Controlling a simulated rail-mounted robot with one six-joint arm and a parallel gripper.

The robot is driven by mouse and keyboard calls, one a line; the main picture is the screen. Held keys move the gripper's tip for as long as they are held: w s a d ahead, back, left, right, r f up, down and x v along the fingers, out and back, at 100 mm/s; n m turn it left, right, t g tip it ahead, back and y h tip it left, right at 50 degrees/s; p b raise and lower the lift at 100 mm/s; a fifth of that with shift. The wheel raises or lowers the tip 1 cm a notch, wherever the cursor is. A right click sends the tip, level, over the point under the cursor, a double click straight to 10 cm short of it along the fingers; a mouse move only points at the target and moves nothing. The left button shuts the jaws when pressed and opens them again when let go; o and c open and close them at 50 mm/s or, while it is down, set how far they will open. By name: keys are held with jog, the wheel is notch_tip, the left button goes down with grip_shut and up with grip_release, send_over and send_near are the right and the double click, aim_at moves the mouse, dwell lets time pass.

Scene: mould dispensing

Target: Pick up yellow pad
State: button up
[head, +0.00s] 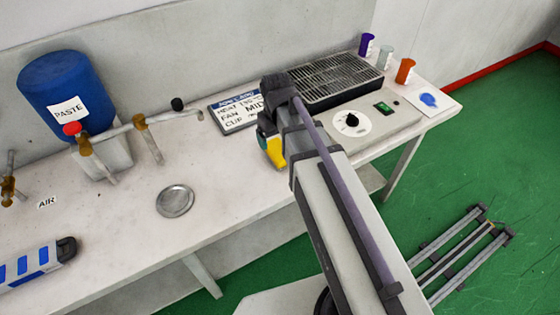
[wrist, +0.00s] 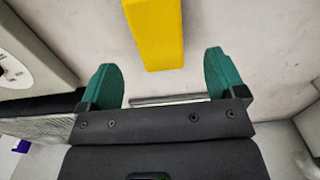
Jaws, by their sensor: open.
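The yellow pad (wrist: 156,32) is a plain rectangular block at the top of the wrist view, its upper end cut off by the frame. In the head view a part of the yellow pad (head: 274,151) shows beside my arm's end; the rest is hidden behind it. My gripper (wrist: 166,75) is open, with its two green fingertips apart. The pad's near end lies just beyond the fingertips, in line with the gap between them. Nothing is held. In the head view the fingers are mostly hidden by my arm.
A lettered sign (head: 236,112) and a black grille tray (head: 338,80) lie behind my arm on the white table (head: 120,215). A dial (head: 352,123) and several small cups stand to the right. A blue paste drum (head: 65,85), taps and a metal disc (head: 175,201) are left.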

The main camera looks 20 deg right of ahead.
aim_at(278, 150)
notch_tip(278, 150, down, 6)
jog(key=b, duration=0.5)
jog(key=shift+s+f, duration=0.1)
jog(key=shift+r, duration=0.25)
jog(key=c, duration=1)
jog(key=shift+c, duration=0.2)
notch_tip(278, 150, up, 10)
jog(key=p, duration=1)
